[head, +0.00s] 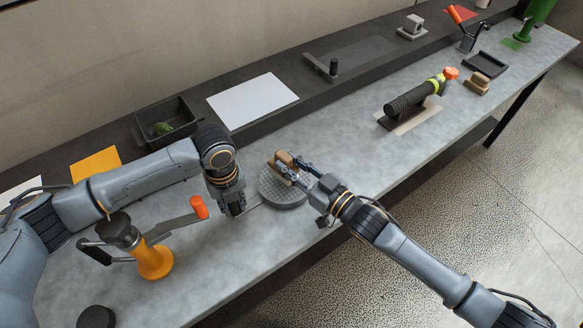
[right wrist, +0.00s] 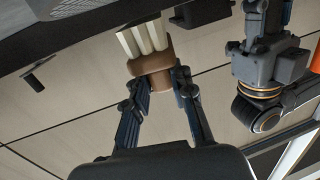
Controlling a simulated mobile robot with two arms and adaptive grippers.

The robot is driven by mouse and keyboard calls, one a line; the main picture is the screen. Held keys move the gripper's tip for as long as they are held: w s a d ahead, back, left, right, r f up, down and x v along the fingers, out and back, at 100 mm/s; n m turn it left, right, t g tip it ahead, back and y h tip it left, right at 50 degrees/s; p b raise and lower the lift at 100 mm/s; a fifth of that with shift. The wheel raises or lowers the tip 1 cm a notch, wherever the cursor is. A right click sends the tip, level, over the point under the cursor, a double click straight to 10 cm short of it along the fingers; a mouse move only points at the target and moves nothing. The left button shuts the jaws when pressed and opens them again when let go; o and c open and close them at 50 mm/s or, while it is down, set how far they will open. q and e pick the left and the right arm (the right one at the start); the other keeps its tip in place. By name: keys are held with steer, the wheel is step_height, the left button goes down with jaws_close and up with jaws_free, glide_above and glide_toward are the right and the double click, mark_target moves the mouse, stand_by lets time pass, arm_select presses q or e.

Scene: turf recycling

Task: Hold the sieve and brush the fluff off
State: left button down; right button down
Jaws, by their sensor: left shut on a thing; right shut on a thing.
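The round grey sieve (head: 284,203) is near the front edge of the table, in the middle of the head view. My left gripper (head: 238,210) is shut at its left side, where a thin handle (head: 254,206) runs to the rim. My right gripper (head: 297,170) is shut on the brush (head: 284,158), over the far part of the sieve. In the right wrist view the brush (right wrist: 150,64) has a brown block and pale bristles between both fingers. Whether the bristles touch the mesh I cannot tell. I cannot make out any fluff.
An orange hand-cranked device (head: 152,262) stands front left. A black tray (head: 168,122) with something green and a white sheet (head: 252,100) lie behind. A black cylindrical tool (head: 410,98) rests on a stand to the right. The table between it and the sieve is clear.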

arm_select(q)
steer(key=shift+s+f, duration=0.1)
arm_select(e)
steer(key=shift+r, duration=2.3)
steer(key=shift+r, duration=1.5)
arm_select(q)
steer(key=c, duration=1.1)
jaws_free()
steer(key=shift+o, duration=0.2)
step_height(320, 180, up, 12)
steer(key=shift+d+r, duration=0.1)
